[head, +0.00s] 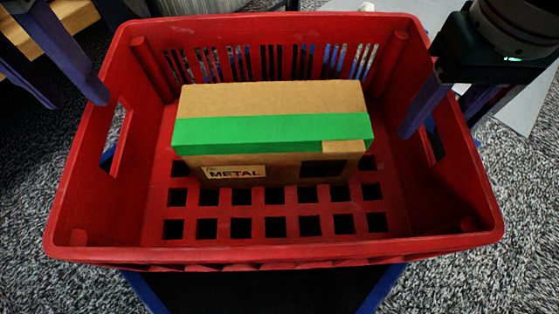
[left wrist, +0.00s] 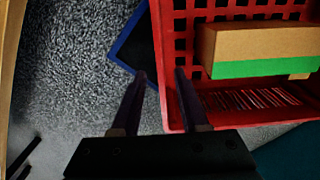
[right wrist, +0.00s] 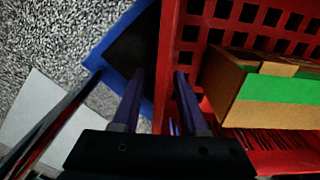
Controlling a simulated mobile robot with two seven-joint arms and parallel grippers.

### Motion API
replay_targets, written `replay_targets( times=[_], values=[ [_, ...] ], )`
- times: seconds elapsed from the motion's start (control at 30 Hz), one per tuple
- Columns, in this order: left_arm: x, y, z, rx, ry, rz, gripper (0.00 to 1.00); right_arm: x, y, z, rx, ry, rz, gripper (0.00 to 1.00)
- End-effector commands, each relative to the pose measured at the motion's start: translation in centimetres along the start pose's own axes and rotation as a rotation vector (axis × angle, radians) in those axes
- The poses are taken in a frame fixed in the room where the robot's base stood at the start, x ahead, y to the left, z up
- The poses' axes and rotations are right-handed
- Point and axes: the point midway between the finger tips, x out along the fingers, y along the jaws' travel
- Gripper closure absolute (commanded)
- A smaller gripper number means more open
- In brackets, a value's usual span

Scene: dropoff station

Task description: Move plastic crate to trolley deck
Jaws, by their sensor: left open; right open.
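The red plastic crate (head: 270,255) fills the middle of the head view, upright, with a cardboard box (head: 275,98) inside. My left gripper (head: 80,102) is open at its left wall; one finger is on the inner side and one outside. The left wrist view shows the crate (left wrist: 178,60) wall between these fingers. My right gripper (head: 422,132) is open at the right wall in the same way, and the right wrist view shows the wall (right wrist: 170,60) between its fingers. A dark blue-rimmed deck (head: 260,292) shows below the crate; whether they touch is hidden.
Grey speckled carpet (head: 40,280) surrounds the deck. A wooden edge (head: 45,35) is at the far left. A pale flat panel (head: 520,105) lies at the right. The box has a green band and a METAL label.

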Motion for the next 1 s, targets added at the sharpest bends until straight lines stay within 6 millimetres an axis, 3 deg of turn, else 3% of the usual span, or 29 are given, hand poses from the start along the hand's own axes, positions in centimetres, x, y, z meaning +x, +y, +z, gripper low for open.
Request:
replay_targets(
  times=[0.1,0.3,0.7,1.0],
  values=[
    [-1.9,0.0,0.1,0.0,-0.003,0.0,0.56,0.0,0.0,0.0,0.0,0.0,0.0,0.57],
    [-3.2,0.1,0.0,-0.001,0.0,0.001,0.56,-0.7,0.0,-0.1,0.001,0.002,-0.001,0.57],
    [-3.2,0.0,0.0,-0.001,0.0,0.001,0.56,-6.9,0.0,-0.1,0.0,0.002,-0.001,0.57],
    [-3.2,0.0,0.0,0.0,0.001,0.001,0.56,-7.5,0.0,0.0,0.0,0.0,0.0,0.57]
  ],
)
